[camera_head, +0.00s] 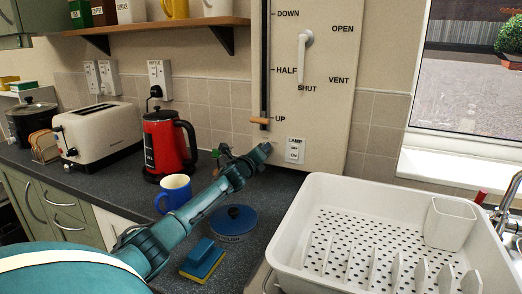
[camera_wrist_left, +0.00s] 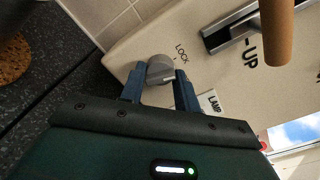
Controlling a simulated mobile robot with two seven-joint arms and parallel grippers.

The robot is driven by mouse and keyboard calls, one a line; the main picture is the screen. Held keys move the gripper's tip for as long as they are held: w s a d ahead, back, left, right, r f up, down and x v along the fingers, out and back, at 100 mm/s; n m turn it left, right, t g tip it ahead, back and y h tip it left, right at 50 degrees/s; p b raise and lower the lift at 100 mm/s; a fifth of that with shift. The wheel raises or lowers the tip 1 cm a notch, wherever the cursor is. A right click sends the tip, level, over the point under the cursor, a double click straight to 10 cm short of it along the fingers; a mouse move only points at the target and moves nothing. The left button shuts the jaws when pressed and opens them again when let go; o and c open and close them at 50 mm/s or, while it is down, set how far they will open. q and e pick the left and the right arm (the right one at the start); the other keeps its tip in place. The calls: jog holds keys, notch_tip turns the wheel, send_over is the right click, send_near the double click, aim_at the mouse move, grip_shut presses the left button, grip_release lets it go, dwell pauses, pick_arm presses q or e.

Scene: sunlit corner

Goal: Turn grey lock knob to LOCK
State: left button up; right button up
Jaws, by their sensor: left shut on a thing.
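The grey lock knob (camera_wrist_left: 160,68) shows in the left wrist view, on the cream panel (camera_wrist_left: 140,42) by the printed word LOCK (camera_wrist_left: 182,50). My left gripper (camera_wrist_left: 159,80) has its two blue fingers on either side of the knob and is shut on it. In the head view my left gripper (camera_head: 262,152) reaches the panel's lower left corner, left of the LAMP switch (camera_head: 295,150), and the knob is hidden there. I cannot tell the knob's exact pointing direction. My right gripper is not in view.
The panel also carries a slider handle (camera_head: 258,120) at UP and a white lever (camera_head: 304,50). A red kettle (camera_head: 165,145), blue mug (camera_head: 174,190), blue round lid (camera_head: 233,222) and sponge (camera_head: 203,260) stand around my left arm. A white dish rack (camera_head: 300,215) fills the right.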

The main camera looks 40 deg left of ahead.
pick_arm(q)
jog(key=shift+n+p, duration=0.35)
jog(key=shift+n, duration=1.15)
jog(key=o, duration=1)
jog(key=shift+c, duration=0.2)
jog(key=v, duration=1.3)
jog(key=shift+b, duration=0.35)
jog(key=shift+s, duration=0.15)
